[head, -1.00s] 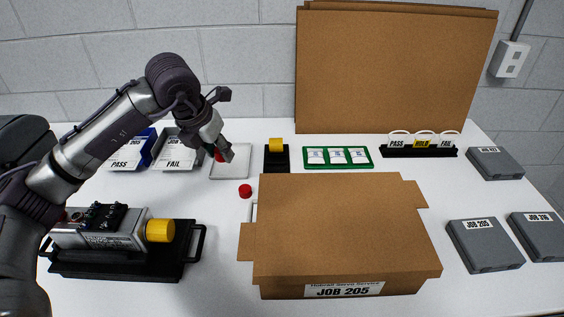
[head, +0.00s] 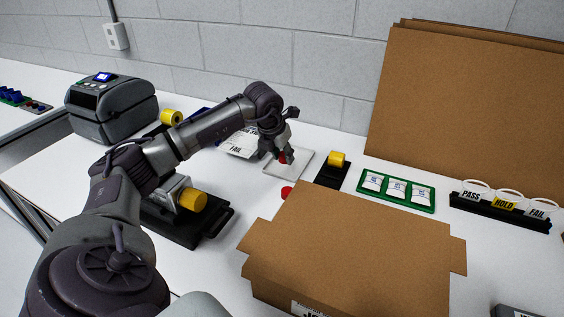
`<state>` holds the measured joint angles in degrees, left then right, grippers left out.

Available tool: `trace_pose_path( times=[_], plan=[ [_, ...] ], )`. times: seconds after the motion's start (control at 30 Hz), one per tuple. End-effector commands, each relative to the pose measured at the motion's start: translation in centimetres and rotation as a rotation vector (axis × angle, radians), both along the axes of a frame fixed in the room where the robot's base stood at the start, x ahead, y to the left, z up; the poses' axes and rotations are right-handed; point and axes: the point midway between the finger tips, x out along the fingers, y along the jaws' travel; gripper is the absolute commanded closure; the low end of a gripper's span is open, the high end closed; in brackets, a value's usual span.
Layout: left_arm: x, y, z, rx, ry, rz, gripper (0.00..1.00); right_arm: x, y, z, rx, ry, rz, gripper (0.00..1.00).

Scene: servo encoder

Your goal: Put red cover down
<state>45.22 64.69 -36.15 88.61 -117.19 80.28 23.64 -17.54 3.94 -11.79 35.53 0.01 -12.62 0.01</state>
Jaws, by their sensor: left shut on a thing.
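A small red cover (head: 283,158) is between the fingers of my left gripper (head: 285,154), over a pale square tray (head: 294,167). I cannot tell whether the cover touches the tray. A second red cover (head: 287,192) sits on the white table in front of the tray, partly hidden by the cardboard box. My right gripper is not in view.
Right of the tray are a black stand with a yellow cap (head: 337,159) and a green tray of packets (head: 398,207). A servo on a black carrier (head: 195,222) lies beneath my left arm.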

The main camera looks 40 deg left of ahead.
Motion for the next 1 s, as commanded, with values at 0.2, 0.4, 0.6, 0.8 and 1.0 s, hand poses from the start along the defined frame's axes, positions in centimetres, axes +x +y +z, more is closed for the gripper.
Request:
trace_pose_path(
  times=[0.2, 0.4, 0.6, 0.8, 1.0],
  plan=[
    [1.2, 1.9, -1.4, -0.001, 0.001, -0.001, 0.77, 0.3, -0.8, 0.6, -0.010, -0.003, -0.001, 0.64],
    [1.2, 2.0, -4.0, 0.000, 0.006, -0.002, 0.77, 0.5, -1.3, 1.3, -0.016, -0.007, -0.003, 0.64],
    [1.2, 2.0, -5.6, -0.001, 0.002, -0.001, 0.77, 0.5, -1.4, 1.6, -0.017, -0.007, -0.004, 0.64],
    [1.3, 2.0, -5.6, 0.000, 0.001, -0.002, 0.77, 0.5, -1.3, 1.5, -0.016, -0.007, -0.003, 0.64],
    [1.3, 2.0, -5.8, -0.001, 0.001, -0.001, 0.56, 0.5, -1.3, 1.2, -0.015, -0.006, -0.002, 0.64]
  ],
)
